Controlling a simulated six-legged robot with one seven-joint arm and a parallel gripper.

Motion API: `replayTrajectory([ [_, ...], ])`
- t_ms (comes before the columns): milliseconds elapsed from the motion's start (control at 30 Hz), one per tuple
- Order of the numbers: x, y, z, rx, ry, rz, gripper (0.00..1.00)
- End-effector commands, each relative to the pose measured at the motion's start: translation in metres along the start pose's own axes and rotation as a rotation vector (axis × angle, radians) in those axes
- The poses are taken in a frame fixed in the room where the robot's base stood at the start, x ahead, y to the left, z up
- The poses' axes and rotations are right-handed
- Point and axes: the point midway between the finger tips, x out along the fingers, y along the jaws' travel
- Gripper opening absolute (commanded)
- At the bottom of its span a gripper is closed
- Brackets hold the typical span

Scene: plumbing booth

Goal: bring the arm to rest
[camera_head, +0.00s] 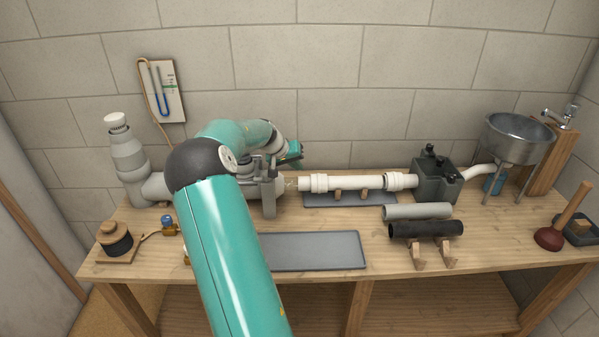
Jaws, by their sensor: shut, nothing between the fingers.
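My teal arm reaches up from the bottom of the view, bends at a dark elbow left of centre and folds back to the right over the bench. My gripper (264,172) is at the end of the arm, close to the grey pipe parts behind the elbow. It looks small and is hard to separate from the grey parts around it. It is shut and nothing shows in it. I cannot tell whether it touches the pipe. The wooden bench (330,222) runs below it.
A grey standpipe (128,155) stands at left and a white pipe (352,183) runs right to a dark box (436,180). A grey tray (313,250) lies in front. A metal sink (517,138) and a plunger (552,236) are at right. Air above the bench centre is clear.

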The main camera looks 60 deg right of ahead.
Motion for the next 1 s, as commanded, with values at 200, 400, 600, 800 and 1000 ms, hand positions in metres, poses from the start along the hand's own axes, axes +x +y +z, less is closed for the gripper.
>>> replayTrajectory([
  [200,-0.003,0.003,-0.003,-0.001,0.0,-0.001,0.0],
  [400,-0.004,0.002,-0.003,-0.002,0.0,-0.006,0.0],
  [600,-0.051,-0.019,0.01,-0.016,-0.005,-0.101,0.0],
  [800,-0.141,-0.06,0.051,-0.085,-0.013,-0.284,0.0],
  [1000,-0.234,-0.093,0.108,-0.197,-0.006,-0.461,0.0],
])
